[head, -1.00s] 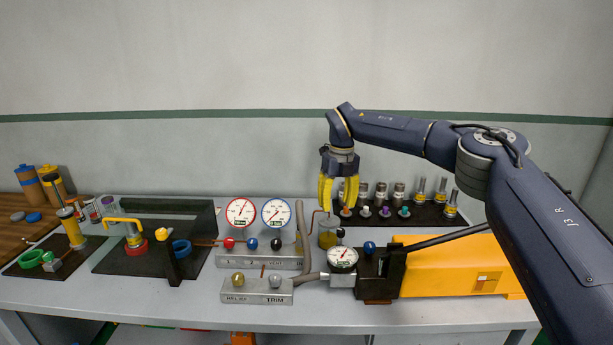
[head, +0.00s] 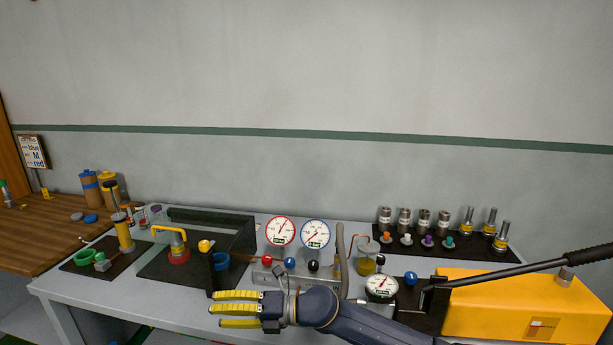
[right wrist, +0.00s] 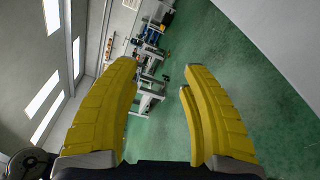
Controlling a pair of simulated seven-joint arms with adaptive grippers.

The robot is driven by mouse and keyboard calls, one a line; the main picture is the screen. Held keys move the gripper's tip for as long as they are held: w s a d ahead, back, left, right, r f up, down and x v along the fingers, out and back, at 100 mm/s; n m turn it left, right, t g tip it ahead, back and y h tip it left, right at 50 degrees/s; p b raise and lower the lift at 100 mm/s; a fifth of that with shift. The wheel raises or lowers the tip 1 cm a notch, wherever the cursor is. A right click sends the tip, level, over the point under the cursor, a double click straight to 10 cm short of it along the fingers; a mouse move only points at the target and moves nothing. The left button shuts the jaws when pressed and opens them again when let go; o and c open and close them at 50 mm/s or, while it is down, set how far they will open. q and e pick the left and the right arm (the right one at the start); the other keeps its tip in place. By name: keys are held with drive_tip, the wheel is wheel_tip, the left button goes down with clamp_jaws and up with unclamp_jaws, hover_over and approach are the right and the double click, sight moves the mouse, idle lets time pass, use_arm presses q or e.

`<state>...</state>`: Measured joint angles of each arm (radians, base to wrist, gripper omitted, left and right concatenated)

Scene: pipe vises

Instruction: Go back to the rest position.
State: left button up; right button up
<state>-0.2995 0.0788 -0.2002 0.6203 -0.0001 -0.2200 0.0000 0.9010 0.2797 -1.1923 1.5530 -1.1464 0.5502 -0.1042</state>
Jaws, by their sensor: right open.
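My right gripper (head: 238,309) has yellow fingers and points left, low in front of the workbench's front edge in the head view. Its fingers are spread apart and hold nothing. In the right wrist view the open fingers (right wrist: 160,100) show with only the green floor (right wrist: 215,60) and distant benches between and beyond them. The right arm comes in from the bottom and hides part of the bench front and the lower valve block. My left gripper is not in view.
The grey bench (head: 105,285) holds a red gauge (head: 280,231), a blue gauge (head: 315,233), a small gauge (head: 382,287), a yellow pump (head: 530,305) with a black lever, a black vise stand (head: 235,245) and a rack of fittings (head: 450,248). A wooden table (head: 40,235) stands left.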

drive_tip(key=w+d+r+m+t+h, duration=0.25)
drive_tip(key=d+m+t, duration=0.75)
drive_tip(key=m+t, duration=0.5)
drive_tip(key=s+d+f+m+t+h, duration=0.1)
drive_tip(key=s+d+f+m+h, duration=0.1)
drive_tip(key=d+f+m+h, duration=0.55)
drive_tip(key=s+d+f+m+t+h, duration=0.1)
drive_tip(key=s+d+f+m+h, duration=0.2)
drive_tip(key=d, duration=0.7)
drive_tip(key=s+d+f+m+g+h, duration=0.3)
drive_tip(key=s+d+f+g+h, duration=0.3)
drive_tip(key=s+d, duration=0.65)
drive_tip(key=s+d+f+m+g+h, duration=0.35)
drive_tip(key=s+d+f, duration=0.65)
drive_tip(key=s, duration=0.4)
drive_tip(key=s+a+f+m+g+y, duration=0.1)
drive_tip(key=a+f+g+y, duration=0.15)
drive_tip(key=f, duration=1.35)
drive_tip(key=s+a+f+g+y, duration=0.1)
drive_tip(key=s+a+f, duration=0.15)
drive_tip(key=f, duration=1.35)
drive_tip(key=s+f+m+g+y, duration=0.1)
drive_tip(key=s+f+m+g, duration=0.1)
drive_tip(key=s+f, duration=1.6)
drive_tip(key=shift+s+f+m+g+y, duration=0.3)
drive_tip(key=shift+s+m+g, duration=0.15)
drive_tip(key=shift+s, duration=0.7)
